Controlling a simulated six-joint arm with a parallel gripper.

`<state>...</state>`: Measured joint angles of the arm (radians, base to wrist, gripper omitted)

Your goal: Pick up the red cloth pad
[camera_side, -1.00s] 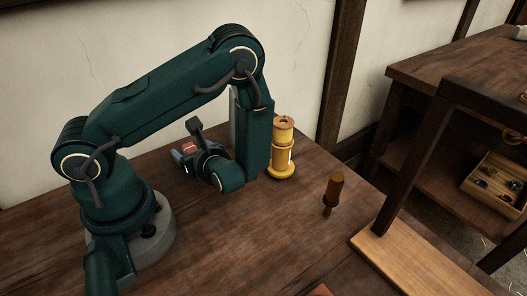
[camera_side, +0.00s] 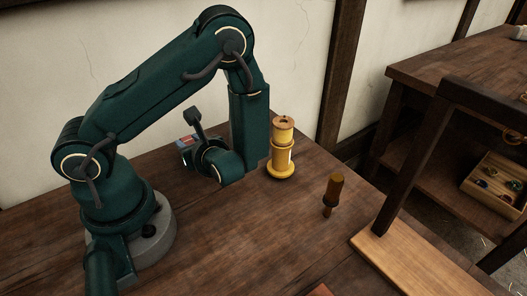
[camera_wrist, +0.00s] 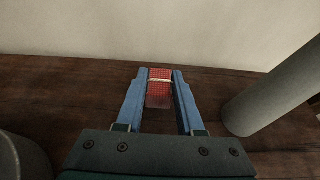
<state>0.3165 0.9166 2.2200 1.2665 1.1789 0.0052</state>
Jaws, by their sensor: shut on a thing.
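The red cloth pad (camera_wrist: 159,88) is between the two blue fingers of my gripper (camera_wrist: 160,95) in the wrist view. It is a small red woven block with a pale band across it. My gripper is shut on it, one finger on each side. In the side view the pad (camera_side: 187,139) shows only as a small red patch behind my wrist, and most of it is hidden. It appears held a little above the table, though the gap beneath it is hidden.
A yellow turned wooden stack (camera_side: 282,150) stands right of my gripper. A wooden-handled tool (camera_side: 333,193) stands farther right on the table (camera_side: 250,240). A grey cylinder (camera_wrist: 270,95) rises right of the fingers in the wrist view. The front middle of the table is clear.

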